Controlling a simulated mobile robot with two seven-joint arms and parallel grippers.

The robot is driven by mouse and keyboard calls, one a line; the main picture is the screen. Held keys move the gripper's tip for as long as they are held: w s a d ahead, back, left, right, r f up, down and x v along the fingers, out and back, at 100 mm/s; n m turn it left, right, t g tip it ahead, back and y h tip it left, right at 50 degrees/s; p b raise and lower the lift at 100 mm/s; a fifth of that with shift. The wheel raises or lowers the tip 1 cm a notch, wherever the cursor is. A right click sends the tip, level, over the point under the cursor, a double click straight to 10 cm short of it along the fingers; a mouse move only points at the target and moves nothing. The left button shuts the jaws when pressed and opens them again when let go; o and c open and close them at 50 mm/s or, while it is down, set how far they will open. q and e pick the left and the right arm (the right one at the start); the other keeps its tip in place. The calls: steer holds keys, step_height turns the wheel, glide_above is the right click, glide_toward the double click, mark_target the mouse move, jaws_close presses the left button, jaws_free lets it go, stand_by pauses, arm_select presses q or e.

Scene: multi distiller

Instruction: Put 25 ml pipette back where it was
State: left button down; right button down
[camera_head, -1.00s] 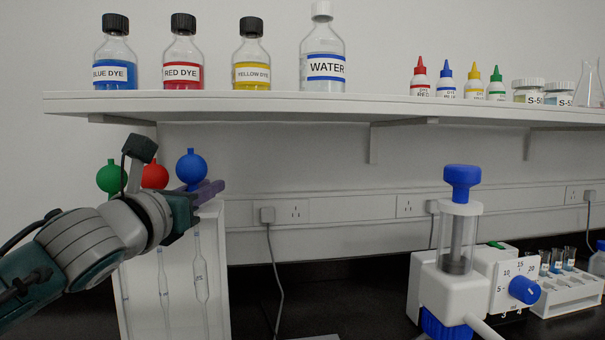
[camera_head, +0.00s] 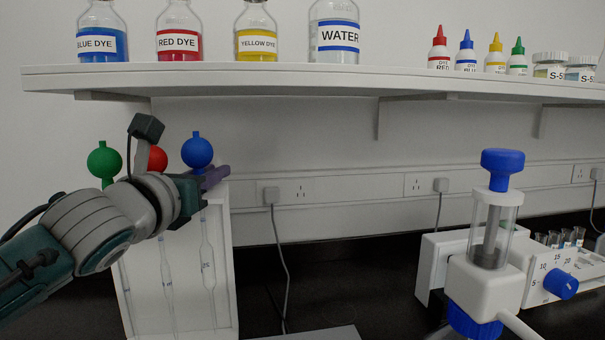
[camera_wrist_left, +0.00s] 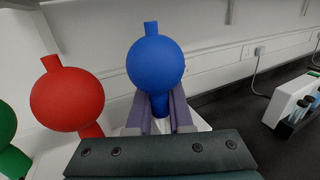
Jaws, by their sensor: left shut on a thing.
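The blue-bulbed pipette (camera_head: 197,152) stands upright at the right end of the white rack (camera_head: 228,265). Its glass tube (camera_head: 207,262) hangs down in front of the rack's white panel and bears a mark that may read 25. My left gripper (camera_head: 214,177) comes in from the left, with its purple fingers shut on the neck just below the blue bulb. The left wrist view shows the blue bulb (camera_wrist_left: 155,67) between and above the fingers (camera_wrist_left: 160,108). The fingers partly hide the rack's top, so I cannot tell how the pipette is seated. My right gripper is out of view.
A red-bulbed pipette (camera_wrist_left: 67,95) and a green-bulbed pipette (camera_head: 104,162) stand close to the left of the blue one. A shelf (camera_head: 300,80) with dye and water bottles runs above. A white device with a blue knob (camera_head: 480,270) stands at the right; dark bench lies between.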

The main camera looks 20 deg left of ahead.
arm_select(q)
steer(key=shift+s+a+f, duration=0.1)
steer(key=shift+f, duration=0.75)
steer(key=c, duration=0.8)
jaws_free()
steer(key=shift+f, duration=0.15)
steer(key=shift+r, duration=0.4)
steer(key=shift+r+p, duration=0.6)
steer(key=shift+p, duration=0.05)
steer(key=shift+s+d, duration=0.35)
steer(key=shift+s, duration=1.6)
steer(key=shift+s+d, duration=0.3)
steer(key=shift+s, duration=1.7)
steer(key=shift+s+d, duration=0.35)
steer(key=shift+s, duration=1.6)
